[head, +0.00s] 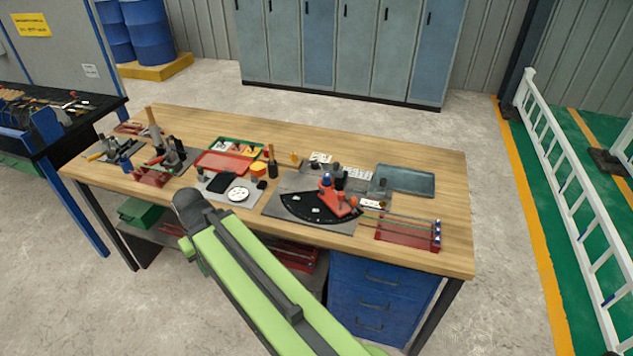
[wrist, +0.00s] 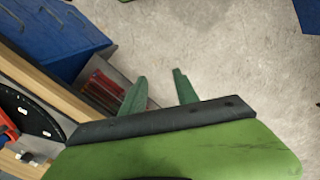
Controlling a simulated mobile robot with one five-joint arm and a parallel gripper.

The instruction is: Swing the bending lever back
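The bending tool stands on a grey plate (head: 345,221) toward the right of the workbench in the head view. In the wrist view, the scale (wrist: 32,113) and part of the red lever (wrist: 8,130) show at the left edge. My gripper (wrist: 158,90) has its two green fingers apart with nothing between them, with floor behind. It is apart from the lever. In the head view my arm hides the fingers.
The wooden workbench (head: 445,240) also holds a red rod rack (head: 407,233), a grey tray (head: 404,179), a red tray (head: 222,162) and hand tools at the left. Blue drawers (head: 378,295) stand beneath. Floor in front is clear; a white railing (head: 575,190) stands right.

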